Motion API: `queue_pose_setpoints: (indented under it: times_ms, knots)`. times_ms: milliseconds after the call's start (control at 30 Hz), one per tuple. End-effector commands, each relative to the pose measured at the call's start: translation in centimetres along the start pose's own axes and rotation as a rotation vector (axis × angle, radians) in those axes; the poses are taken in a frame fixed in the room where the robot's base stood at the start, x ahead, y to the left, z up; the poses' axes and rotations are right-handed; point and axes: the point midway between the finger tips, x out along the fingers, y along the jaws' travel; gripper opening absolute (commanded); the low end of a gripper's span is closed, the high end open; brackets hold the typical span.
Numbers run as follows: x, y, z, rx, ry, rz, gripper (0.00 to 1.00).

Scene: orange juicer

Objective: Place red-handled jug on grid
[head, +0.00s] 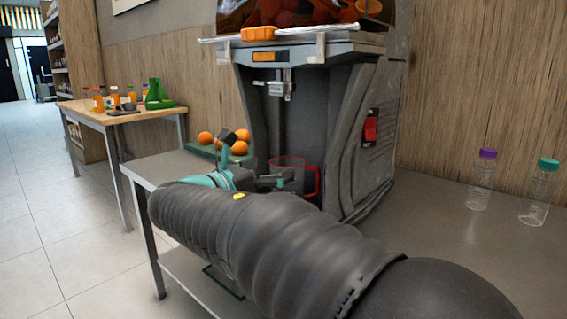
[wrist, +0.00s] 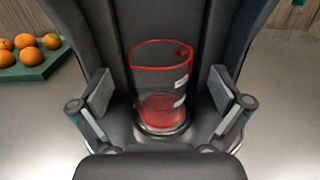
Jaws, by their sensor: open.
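The clear jug with a red rim (wrist: 160,85) stands upright in the juicer's bay in the wrist view. Its base rests on a round grey area (wrist: 142,136) that looks like the grid, though its surface is mostly hidden under the jug. In the head view the jug's red handle (head: 313,183) shows at the right, with the rest partly hidden by my arm. My gripper (wrist: 162,106) is open, with one finger on each side of the jug and visible gaps between. It also shows partly in the head view (head: 272,180).
The juicer (head: 345,140) rises around the jug, its walls close on both sides. A green tray (wrist: 45,68) with several oranges lies at the left. Two clear bottles, purple-capped (head: 482,180) and teal-capped (head: 540,193), stand at the right. Counter between them and the juicer is clear.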

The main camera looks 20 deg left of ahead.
Motion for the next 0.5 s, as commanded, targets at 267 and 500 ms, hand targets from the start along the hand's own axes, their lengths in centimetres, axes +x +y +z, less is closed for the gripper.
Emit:
queue_pose_setpoints:
  times_ms: [267, 500]
  knots:
    - [-4.8, 0.0, 0.1, 0.001, 0.0, 0.002, 1.0]
    - [-6.1, 0.0, 0.0, 0.001, 0.0, 0.0, 1.0]
